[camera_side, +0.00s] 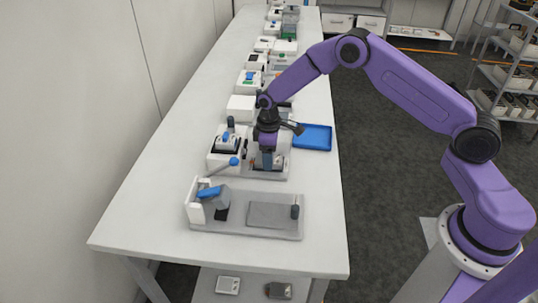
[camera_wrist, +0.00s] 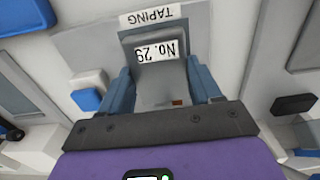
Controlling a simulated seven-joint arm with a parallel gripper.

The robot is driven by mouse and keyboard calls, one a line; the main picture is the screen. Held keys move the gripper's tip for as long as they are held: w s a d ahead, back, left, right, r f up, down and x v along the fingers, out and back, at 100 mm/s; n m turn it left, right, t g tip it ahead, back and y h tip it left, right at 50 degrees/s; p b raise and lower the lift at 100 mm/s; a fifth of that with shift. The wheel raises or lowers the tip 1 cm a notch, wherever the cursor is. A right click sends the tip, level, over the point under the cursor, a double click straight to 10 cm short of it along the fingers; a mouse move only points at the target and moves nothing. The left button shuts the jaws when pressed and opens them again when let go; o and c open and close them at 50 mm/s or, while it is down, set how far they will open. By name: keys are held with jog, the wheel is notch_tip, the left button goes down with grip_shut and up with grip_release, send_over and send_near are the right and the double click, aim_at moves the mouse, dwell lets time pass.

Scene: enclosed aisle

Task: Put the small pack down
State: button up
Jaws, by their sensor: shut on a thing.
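In the wrist view a small grey pack (camera_wrist: 162,82) with a white label "No. 29" sits between the two blue-grey fingers of my gripper (camera_wrist: 163,68). The gripper is shut on it. Below the pack is a grey plate (camera_wrist: 95,42) with a white label "TAPING" (camera_wrist: 153,16). In the side view my gripper (camera_side: 267,160) points down over the second station from the front, low over its grey base (camera_side: 262,175). The pack is mostly hidden there, and I cannot tell whether it touches the plate.
A blue tray (camera_side: 314,137) lies behind and right of the gripper. A white device with blue parts (camera_side: 224,145) stands just left. A front station (camera_side: 272,214) has a grey plate and blue lever. Several devices line the long white table (camera_side: 150,205); its front left is clear.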

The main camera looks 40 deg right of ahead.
jog(key=shift+f, duration=0.1)
jog(key=o, duration=1.2)
jog(key=shift+c, duration=0.2)
notch_tip(320, 180, up, 12)
jog(key=s+a+r, duration=0.4)
jog(key=s+r, duration=0.1)
jog(key=s, duration=0.2)
jog(key=s+a+r+n, duration=0.1)
jog(key=s+r, duration=0.1)
jog(key=s, duration=0.4)
jog(key=s+r+n, duration=0.1)
jog(key=s+r, duration=0.2)
jog(key=s, duration=0.4)
jog(key=s+d, duration=0.3)
jog(key=s, duration=0.6)
jog(key=s+d+n, duration=0.1)
jog(key=s+d, duration=0.3)
jog(key=s, duration=0.6)
jog(key=shift+r+n, duration=0.2)
jog(key=shift+n, duration=0.1)
